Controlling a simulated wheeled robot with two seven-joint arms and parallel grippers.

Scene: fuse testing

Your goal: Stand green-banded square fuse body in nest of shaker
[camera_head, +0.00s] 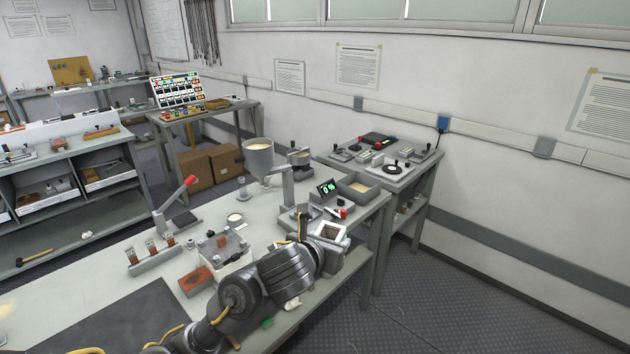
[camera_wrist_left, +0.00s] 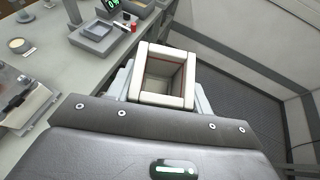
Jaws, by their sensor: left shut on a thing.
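The square fuse body (camera_wrist_left: 161,101) is a pale, hollow square tube with an open end towards the camera in the left wrist view. In the head view the fuse body (camera_head: 318,229) shows as a white square frame at the end of my left arm, near the table's right front edge. A grey unit with a square top (camera_wrist_left: 97,30), which looks like the shaker, is beyond it, apart from the fuse body. My right gripper is not in view.
A display reading 0% (camera_head: 328,187) and a sand-filled tray (camera_head: 358,187) stand near the grey unit. A hopper (camera_head: 258,155) and a lever press (camera_head: 175,210) stand further left. A brown block (camera_head: 195,281) lies in front. Open floor (camera_head: 430,300) is right.

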